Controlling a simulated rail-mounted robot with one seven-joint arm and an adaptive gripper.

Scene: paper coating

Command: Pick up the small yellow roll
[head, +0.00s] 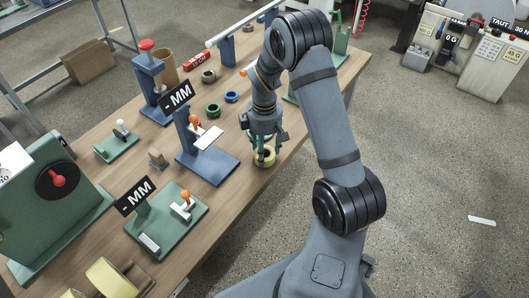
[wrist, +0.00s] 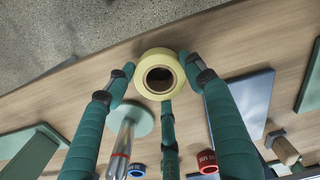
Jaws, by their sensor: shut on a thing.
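The small yellow roll (head: 265,160) is near the right edge of the wooden table in the head view. In the wrist view the roll (wrist: 148,60) shows a pale yellow side around a dark core hole. My gripper (head: 264,145) is directly over it, pointing down. In the wrist view the teal fingers of my gripper (wrist: 160,80) are closed around the roll, with one on each side and one below it in the picture. I cannot tell whether the roll is clear of the tabletop.
A blue stand (head: 215,165) with a white plate is just left of the roll. Blue (head: 231,97) and green (head: 213,111) rings lie behind it. A green stand (head: 165,225) is nearer the front. A larger yellow roll (head: 108,278) is at the bottom left. Open floor lies right of the table.

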